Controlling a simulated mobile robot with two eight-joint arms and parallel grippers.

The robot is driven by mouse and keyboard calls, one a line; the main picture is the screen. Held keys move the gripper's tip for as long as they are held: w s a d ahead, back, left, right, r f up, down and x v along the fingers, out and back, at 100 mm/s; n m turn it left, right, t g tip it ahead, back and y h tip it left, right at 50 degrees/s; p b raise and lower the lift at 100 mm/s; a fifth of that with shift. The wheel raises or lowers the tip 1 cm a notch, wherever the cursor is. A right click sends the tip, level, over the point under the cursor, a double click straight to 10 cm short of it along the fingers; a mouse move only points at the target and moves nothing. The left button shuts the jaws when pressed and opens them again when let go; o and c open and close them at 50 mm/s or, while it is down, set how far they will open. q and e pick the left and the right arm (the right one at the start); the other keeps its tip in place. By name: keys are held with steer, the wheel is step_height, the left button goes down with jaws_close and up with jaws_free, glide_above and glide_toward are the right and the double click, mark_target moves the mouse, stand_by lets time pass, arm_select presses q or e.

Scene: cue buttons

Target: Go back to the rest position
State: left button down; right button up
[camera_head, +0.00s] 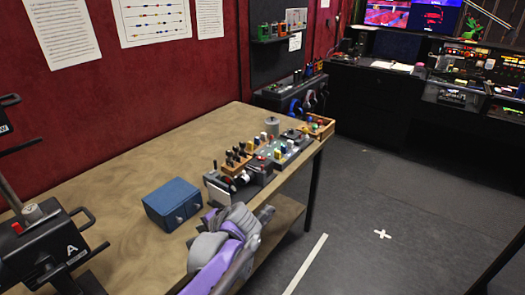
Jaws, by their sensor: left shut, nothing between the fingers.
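My left arm, grey and purple, comes in from the bottom and reaches up past the front edge of the wooden table (150,165). My left gripper (266,213) is at its upper end, beside the table edge. It is shut and empty. My right gripper is not in view. A blue box (172,204) with small knobs on its front sits on the table to the left of my left arm. A row of small devices with coloured buttons (285,146) stands beyond the gripper, along the table's right edge.
A grey cylinder (272,126) and a wooden crate (320,127) stand at the table's far end. A black device marked A (60,248) fills the lower left. Much of the tabletop's left part is bare. Dark floor (400,190) with a white cross lies open to the right.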

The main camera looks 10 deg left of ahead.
arm_select(q)
steer(key=s+d+f+n+h, duration=0.2)
steer(key=s+d+f+h, duration=0.2)
steer(key=s, duration=0.6)
steer(key=s+d+f+n+h, duration=0.3)
steer(key=s+d, duration=0.4)
steer(key=s, duration=0.3)
steer(key=shift+s+d+f+n+t+h, duration=0.2)
steer(key=shift+d+f+n+t+h, duration=0.15)
steer(key=shift+f+h, duration=0.25)
